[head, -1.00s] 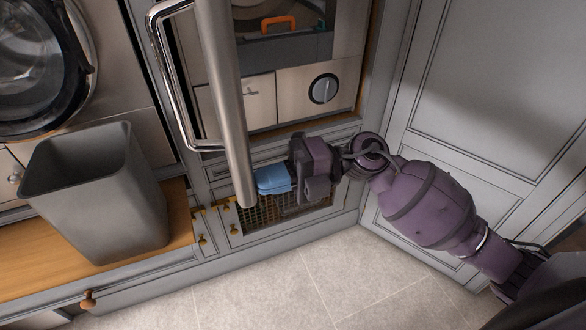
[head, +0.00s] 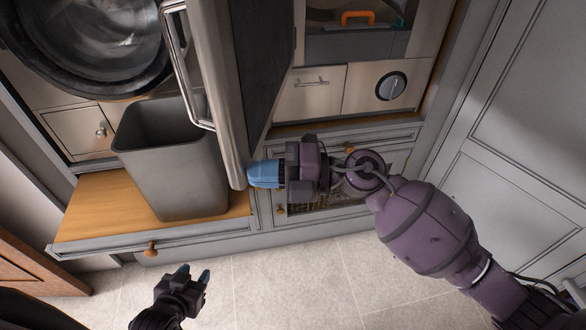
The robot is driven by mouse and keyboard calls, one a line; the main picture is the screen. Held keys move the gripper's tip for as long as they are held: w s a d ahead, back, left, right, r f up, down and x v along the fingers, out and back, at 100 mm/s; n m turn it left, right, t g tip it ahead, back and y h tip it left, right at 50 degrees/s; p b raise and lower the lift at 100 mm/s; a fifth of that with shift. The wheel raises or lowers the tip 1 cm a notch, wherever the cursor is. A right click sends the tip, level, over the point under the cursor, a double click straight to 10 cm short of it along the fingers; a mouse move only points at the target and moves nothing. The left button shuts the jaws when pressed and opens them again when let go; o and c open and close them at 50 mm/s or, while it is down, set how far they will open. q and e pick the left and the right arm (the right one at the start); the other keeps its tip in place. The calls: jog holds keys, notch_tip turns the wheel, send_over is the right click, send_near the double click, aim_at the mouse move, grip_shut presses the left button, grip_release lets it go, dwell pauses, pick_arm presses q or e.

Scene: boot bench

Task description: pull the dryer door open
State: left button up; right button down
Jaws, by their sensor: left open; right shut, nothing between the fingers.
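The dryer door (head: 228,75) is a tall pale panel seen nearly edge-on. It stands ajar, swung out toward me, with its dark inner face (head: 262,60) toward the right. A chrome bar handle (head: 180,70) is on its left, outer side. My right gripper (head: 262,174) is shut and empty, its blue fingertips at the door's lower end, on the inner-face side; I cannot tell whether they touch it. My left gripper (head: 194,276) is open and empty, low over the floor, away from the door.
A grey bin (head: 175,160) stands on the wooden bench (head: 95,212), left of the door. A round glass washer door (head: 90,40) is at upper left. Behind the dryer door are an orange handle (head: 357,18) and a dial (head: 391,86). The tiled floor (head: 300,270) in front is clear.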

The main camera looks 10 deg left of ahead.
aim_at(237, 171)
jog(key=shift+s+a+p, duration=0.15)
jog(key=shift+a+p, duration=0.15)
jog(key=shift+a, duration=1.8)
pick_arm(q)
jog(key=shift+w+d+r, duration=0.15)
jog(key=shift+r, duration=0.3)
jog(key=shift+w, duration=0.15)
